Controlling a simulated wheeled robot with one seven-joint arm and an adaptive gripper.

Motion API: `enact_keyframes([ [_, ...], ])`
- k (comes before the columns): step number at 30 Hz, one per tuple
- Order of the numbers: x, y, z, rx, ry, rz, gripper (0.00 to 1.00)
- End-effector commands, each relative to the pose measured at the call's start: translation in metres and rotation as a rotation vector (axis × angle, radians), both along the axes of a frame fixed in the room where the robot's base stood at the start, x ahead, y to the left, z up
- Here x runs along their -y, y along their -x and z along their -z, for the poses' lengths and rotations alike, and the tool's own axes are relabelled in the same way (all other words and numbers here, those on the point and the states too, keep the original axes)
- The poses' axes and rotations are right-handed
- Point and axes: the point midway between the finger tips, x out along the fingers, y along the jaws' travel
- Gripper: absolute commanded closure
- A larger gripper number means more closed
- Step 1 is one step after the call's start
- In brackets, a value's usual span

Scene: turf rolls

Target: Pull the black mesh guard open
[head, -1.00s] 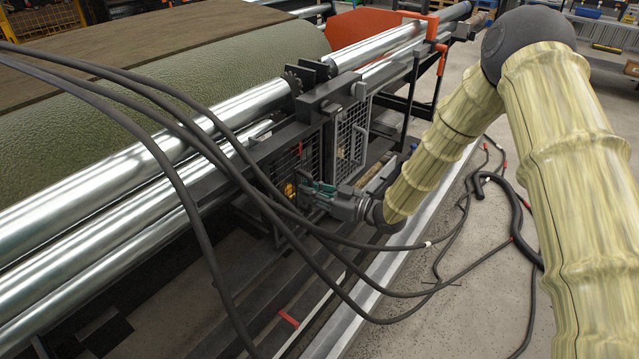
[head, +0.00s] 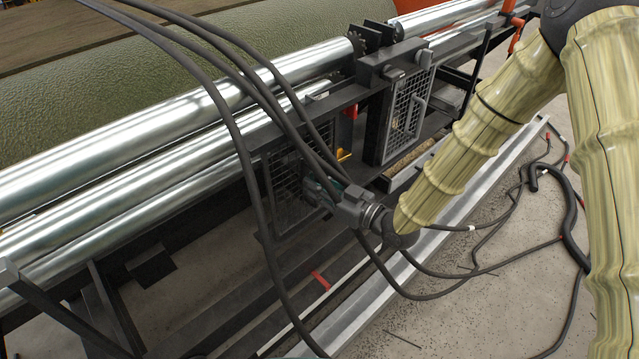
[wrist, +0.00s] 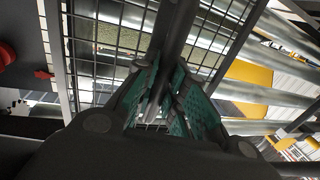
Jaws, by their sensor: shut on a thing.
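The black mesh guard (head: 284,188) hangs in a dark frame below the steel rollers in the head view, partly covered by cables. My gripper (head: 316,190) is at the guard's lower right side. In the wrist view, the green pads of my gripper (wrist: 168,98) close around a dark upright bar (wrist: 178,35), with the guard's mesh (wrist: 104,38) behind it. The exact contact at the fingertips is partly hidden.
A grey-framed mesh panel (head: 409,108) stands to the right. Thick black cables (head: 240,140) hang across the front, passing close to my gripper. Steel rollers (head: 180,120) run above.

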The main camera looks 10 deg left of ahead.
Motion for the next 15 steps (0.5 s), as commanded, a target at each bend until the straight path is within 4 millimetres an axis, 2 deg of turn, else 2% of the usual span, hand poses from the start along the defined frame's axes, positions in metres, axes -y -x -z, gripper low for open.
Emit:
enact_keyframes([
  [4,0.0000,0.0000,0.0001,0.000,0.000,0.000,1.00],
  [5,0.0000,0.0000,0.0001,0.000,0.000,0.000,0.83],
  [8,0.0002,-0.0002,0.0001,0.000,0.000,0.000,0.65],
  [15,0.0004,-0.0006,0.0000,0.000,0.000,0.001,0.65],
])
